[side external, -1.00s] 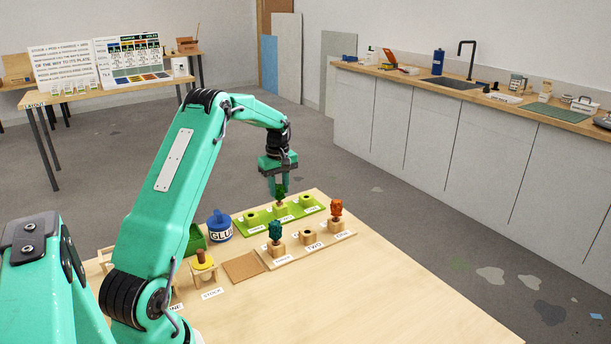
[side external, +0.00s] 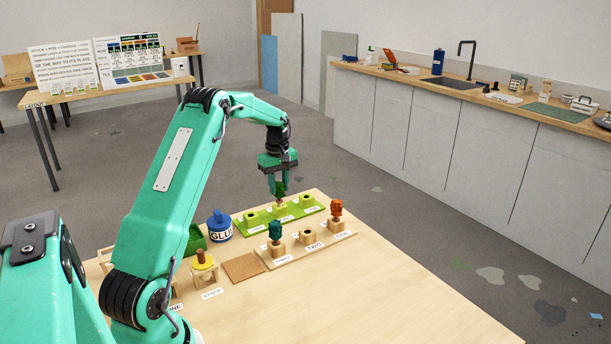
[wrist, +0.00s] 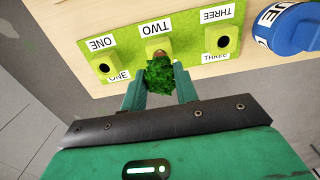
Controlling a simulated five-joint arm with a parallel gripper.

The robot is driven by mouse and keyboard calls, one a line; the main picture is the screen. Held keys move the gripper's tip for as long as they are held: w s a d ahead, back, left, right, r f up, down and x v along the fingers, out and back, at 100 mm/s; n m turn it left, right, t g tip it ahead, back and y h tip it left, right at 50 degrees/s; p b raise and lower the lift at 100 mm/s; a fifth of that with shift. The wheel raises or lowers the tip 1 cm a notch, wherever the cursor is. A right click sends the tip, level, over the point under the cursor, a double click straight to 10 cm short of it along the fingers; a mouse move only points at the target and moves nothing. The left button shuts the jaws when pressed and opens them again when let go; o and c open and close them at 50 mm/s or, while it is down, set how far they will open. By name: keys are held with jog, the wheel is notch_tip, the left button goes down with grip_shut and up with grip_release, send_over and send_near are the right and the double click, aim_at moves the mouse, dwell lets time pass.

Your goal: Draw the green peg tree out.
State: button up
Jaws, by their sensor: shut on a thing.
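The tree is at the middle block, marked TWO, of the green board (wrist: 190,47). A bit of brown peg shows at that block; I cannot tell how deep it sits. Blocks ONE (wrist: 104,66) and THREE (wrist: 222,42) have open, empty holes.
A nearer pale board (side external: 290,258) holds a dark teal tree (side external: 275,231) and an orange tree (side external: 336,207), with an empty middle block. The table's front right is clear.

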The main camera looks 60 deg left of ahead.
jog(key=shift+r, duration=0.2)
jog(key=shift+r, duration=1.6)
